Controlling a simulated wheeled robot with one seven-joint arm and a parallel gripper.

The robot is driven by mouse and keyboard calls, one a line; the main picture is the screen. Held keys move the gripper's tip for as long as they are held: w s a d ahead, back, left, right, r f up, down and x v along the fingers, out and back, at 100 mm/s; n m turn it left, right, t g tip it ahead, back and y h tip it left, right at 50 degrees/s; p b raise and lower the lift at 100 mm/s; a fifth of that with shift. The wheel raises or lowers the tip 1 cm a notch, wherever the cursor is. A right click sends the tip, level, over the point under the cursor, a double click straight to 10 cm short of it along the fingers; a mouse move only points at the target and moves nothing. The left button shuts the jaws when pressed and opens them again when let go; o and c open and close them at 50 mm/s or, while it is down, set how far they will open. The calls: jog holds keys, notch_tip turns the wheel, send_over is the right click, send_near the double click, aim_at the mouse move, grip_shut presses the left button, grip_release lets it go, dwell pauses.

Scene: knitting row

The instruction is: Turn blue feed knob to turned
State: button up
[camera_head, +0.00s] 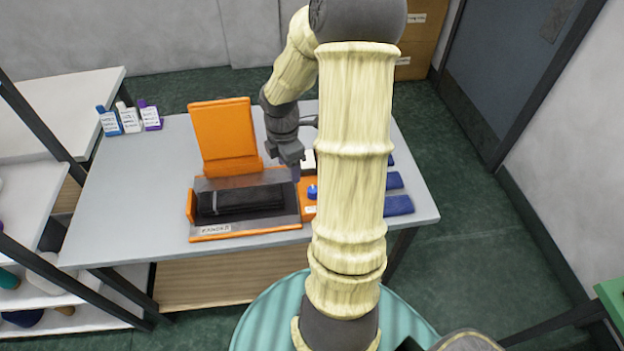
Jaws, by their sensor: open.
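The blue feed knob (312,192) sits on a small orange panel (309,210) at the right end of the orange and grey machine. Its turn position is too small to tell. My gripper (296,174) points down, above and slightly left of the knob, apart from it as far as I can see. The jaws are open with nothing seen between them. My arm hides the area just right of the knob.
An orange upright panel (222,130) stands behind the machine bed, which bears a dark folded piece (240,200). Blue pads (398,205) lie at the table's right. Several small bottles (130,117) stand at the back left. The table's left part (135,190) is clear.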

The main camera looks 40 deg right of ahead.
jog(key=d+r+n+p, duration=0.1)
jog(key=d+n, duration=0.3)
jog(key=d, duration=0.4)
jog(key=shift+s+r+n+p, duration=0.15)
jog(key=shift+n+p, duration=0.15)
jog(key=shift+p, duration=0.2)
notch_tip(320, 180, down, 17)
jog(key=shift+f, duration=0.2)
jog(key=c, duration=1)
